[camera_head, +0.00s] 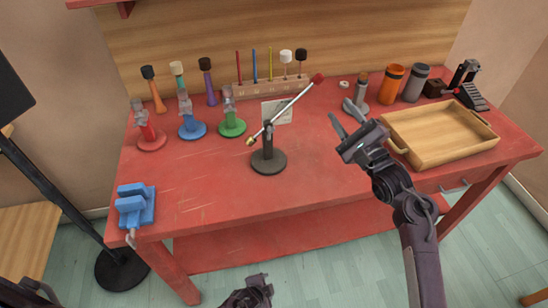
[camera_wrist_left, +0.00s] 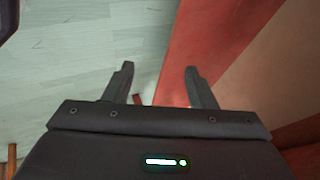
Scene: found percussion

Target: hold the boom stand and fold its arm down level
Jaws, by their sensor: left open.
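The boom stand (camera_head: 268,160) stands upright on the red table on a round black base. Its pale arm (camera_head: 292,103) is tilted, rising from a yellowish lower end at left to a red tip at upper right. My right gripper (camera_head: 342,117) is open and empty, to the right of the stand and apart from it.
The red table (camera_head: 210,195) holds a blue vise (camera_head: 135,205) at front left and a wooden tray (camera_head: 440,150) at right. Several shakers and a mallet rack (camera_head: 270,88) stand behind. The table front around the stand's base is clear. A black floor stand (camera_head: 122,268) is at left.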

